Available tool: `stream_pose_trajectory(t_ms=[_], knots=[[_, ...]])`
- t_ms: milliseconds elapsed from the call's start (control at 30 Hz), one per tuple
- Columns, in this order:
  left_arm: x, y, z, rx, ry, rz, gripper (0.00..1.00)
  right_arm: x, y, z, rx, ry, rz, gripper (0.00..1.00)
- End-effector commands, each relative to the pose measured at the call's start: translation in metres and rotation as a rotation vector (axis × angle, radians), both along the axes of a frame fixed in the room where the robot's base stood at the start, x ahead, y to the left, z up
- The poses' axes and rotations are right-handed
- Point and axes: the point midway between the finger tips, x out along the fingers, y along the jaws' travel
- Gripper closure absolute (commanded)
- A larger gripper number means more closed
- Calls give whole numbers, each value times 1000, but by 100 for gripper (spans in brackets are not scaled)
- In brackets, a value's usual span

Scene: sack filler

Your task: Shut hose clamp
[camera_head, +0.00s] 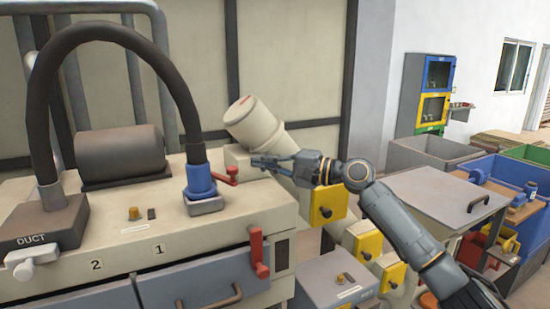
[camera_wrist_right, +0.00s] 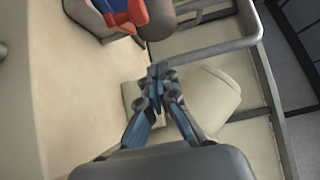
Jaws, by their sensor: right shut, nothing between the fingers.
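The black hose (camera_head: 110,32) arches from the DUCT box to a blue collar (camera_head: 199,181) on the machine top, near the number 1. A red lever (camera_head: 231,174) sticks out to the right of the blue collar; it looks like the clamp's handle. In the right wrist view the red lever (camera_wrist_right: 130,17) lies against the blue collar (camera_wrist_right: 112,6) at the top edge. My right gripper (camera_head: 257,162) is shut and empty, just right of the lever and apart from it. Its closed fingertips also show in the wrist view (camera_wrist_right: 157,75). My left gripper is not in view.
A cream cylinder (camera_head: 252,118) stands tilted behind my right gripper. A second red handle (camera_head: 258,252) hangs on the machine's front right corner. The DUCT box (camera_head: 42,225) has a whitish latch (camera_head: 32,263). Yellow boxes (camera_head: 327,204) and a grey cabinet (camera_head: 430,200) lie to the right.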

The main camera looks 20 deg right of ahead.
Motion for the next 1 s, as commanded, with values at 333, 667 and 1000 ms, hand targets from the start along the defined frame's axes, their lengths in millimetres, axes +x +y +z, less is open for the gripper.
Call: stream_pose_trajectory(t_ms=[333, 667, 1000], knots=[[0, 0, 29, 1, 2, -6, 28, 9, 35, 1, -6, 1, 0, 100], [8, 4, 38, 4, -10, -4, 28, -9, 44, -1, -2, 1, -1, 100], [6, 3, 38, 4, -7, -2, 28, -9, 44, -1, -1, 1, -2, 100]])
